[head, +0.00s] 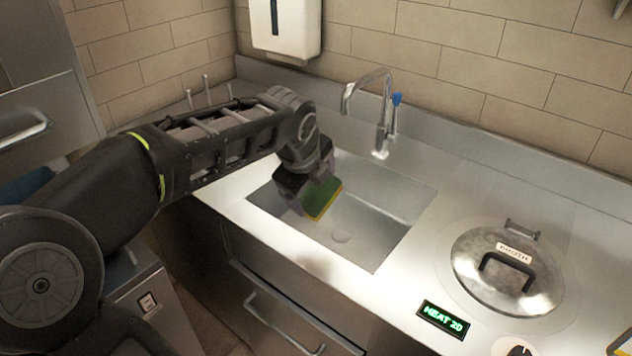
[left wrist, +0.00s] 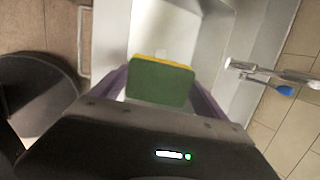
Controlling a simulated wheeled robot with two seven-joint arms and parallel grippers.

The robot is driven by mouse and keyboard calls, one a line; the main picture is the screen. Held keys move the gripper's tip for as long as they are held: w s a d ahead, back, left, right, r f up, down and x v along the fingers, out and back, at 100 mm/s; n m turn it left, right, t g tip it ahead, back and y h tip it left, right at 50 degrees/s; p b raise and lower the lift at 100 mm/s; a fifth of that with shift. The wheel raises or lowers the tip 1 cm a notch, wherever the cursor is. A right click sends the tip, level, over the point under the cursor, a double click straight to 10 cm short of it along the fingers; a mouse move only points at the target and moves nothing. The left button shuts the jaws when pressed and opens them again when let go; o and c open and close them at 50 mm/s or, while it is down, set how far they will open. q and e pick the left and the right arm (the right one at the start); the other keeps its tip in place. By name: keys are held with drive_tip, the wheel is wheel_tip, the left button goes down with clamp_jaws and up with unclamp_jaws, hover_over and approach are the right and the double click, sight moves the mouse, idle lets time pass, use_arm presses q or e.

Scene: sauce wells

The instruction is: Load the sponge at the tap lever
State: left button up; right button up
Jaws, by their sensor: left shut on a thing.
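The sponge, green with a yellow layer, shows in the head view (head: 322,199) and in the left wrist view (left wrist: 160,84). My left gripper (head: 312,196) is shut on it and holds it over the left part of the sink basin (head: 385,225). The purple fingers stand on both sides of the sponge in the left wrist view. The tap (head: 381,115), with its blue lever (head: 397,99), stands behind the basin, to the right of the gripper and apart from it. The lever also shows in the left wrist view (left wrist: 284,90). My right gripper is not in view.
A round lidded pot well (head: 507,268) sits in the counter at the right, with a green-lit display (head: 443,318) in front of it. A white dispenser (head: 285,28) hangs on the tiled wall behind. The counter between basin and lid is clear.

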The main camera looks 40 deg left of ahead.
use_arm(q)
drive_tip(key=shift+w, duration=0.2)
drive_tip(key=shift+w+a+f, duration=0.15)
drive_tip(key=shift+w+a, duration=0.15)
drive_tip(key=shift+w, duration=0.25)
drive_tip(key=shift+w+a+f, duration=0.15)
drive_tip(key=shift+w+a, duration=0.1)
drive_tip(key=shift+w, duration=0.3)
drive_tip(key=w+a+f+p, duration=0.2)
drive_tip(key=w+a+p, duration=0.1)
drive_tip(key=w, duration=0.7)
drive_tip(key=shift+w+a+p, duration=0.2)
drive_tip(key=shift+a+p, duration=0.15)
drive_tip(key=shift+a, duration=0.25)
drive_tip(key=shift+s+f, duration=0.1)
drive_tip(key=shift+f, duration=0.05)
drive_tip(key=shift+s+d+b, duration=0.5)
drive_tip(key=shift+s+b, duration=0.1)
drive_tip(key=shift+s, duration=0.6)
drive_tip(key=shift+s+d+b, duration=0.55)
drive_tip(key=shift+s+b, duration=0.05)
drive_tip(key=shift+s, duration=0.6)
drive_tip(key=shift+s+d+b, duration=0.5)
drive_tip(key=shift+s+b, duration=0.1)
drive_tip(key=shift+s, duration=0.6)
